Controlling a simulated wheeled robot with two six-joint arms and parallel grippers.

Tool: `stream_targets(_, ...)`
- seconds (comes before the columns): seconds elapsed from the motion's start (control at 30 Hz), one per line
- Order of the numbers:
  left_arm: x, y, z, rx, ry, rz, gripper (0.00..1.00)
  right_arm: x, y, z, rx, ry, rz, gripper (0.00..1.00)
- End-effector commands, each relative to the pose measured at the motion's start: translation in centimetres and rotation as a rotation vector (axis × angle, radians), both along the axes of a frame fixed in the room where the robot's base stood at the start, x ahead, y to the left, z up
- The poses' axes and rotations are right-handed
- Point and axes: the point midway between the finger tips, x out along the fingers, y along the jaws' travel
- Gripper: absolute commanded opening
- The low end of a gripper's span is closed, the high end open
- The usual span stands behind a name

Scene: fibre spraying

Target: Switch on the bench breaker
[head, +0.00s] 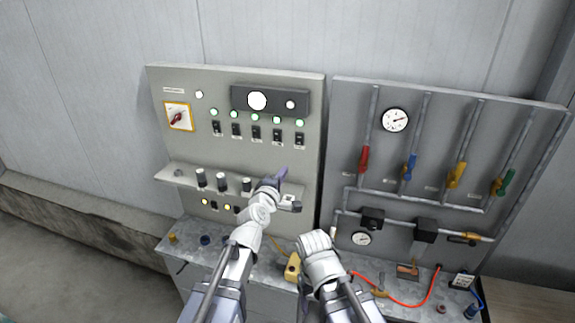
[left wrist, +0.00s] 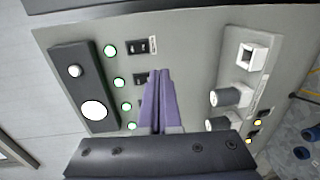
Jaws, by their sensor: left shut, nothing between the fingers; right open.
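A row of several black breaker switches (head: 255,132) sits on the grey control panel, each under a round lamp. The labels are too small to read, so I cannot tell which is the bench breaker. My left gripper (head: 283,173) is shut and empty, in front of the panel below the right-hand switches. In the left wrist view its purple fingers (left wrist: 160,100) point at the panel and hide part of the switch row. Two black switches (left wrist: 140,46) show beyond the fingertips. My right gripper (head: 318,243) is low over the bench, fingers mostly hidden.
A red rotary switch (head: 177,117) on a yellow-edged plate is at upper left. A ledge with black-and-white knobs (head: 222,182) juts out below the breakers. The pipe panel with coloured valves (head: 410,166) stands to the right. A red hose (head: 405,303) lies on the cluttered bench.

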Motion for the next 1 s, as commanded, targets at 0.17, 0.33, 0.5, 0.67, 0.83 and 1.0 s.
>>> stream_targets(0.17, -1.3, 0.4, -0.2, 0.001, 0.000, 0.001, 0.00, 0.0, 0.0, -0.2, 0.000, 0.000, 0.002, 0.75)
stream_targets(0.33, -1.6, 0.4, -0.2, 0.001, 0.000, 0.000, 0.00, 0.0, 0.0, -0.2, 0.000, 0.000, 0.002, 0.75)
stream_targets(0.5, -1.5, 0.4, -0.2, 0.001, 0.000, 0.000, 0.00, 0.0, 0.0, -0.2, 0.000, 0.000, 0.002, 0.75)
stream_targets(0.67, -1.6, 0.4, -0.5, 0.024, 0.008, -0.011, 0.00, 0.0, 0.0, -0.2, 0.000, 0.000, 0.002, 0.75)
stream_targets(0.83, -3.4, -0.1, -4.4, 0.281, 0.114, -0.153, 0.00, 0.0, 0.0, -0.2, 0.000, 0.000, 0.002, 0.75)
stream_targets(1.0, -8.3, 1.8, -11.7, 0.710, 0.330, -0.415, 0.00, 0.0, 0.0, -0.2, 0.000, 0.000, 0.002, 0.75)
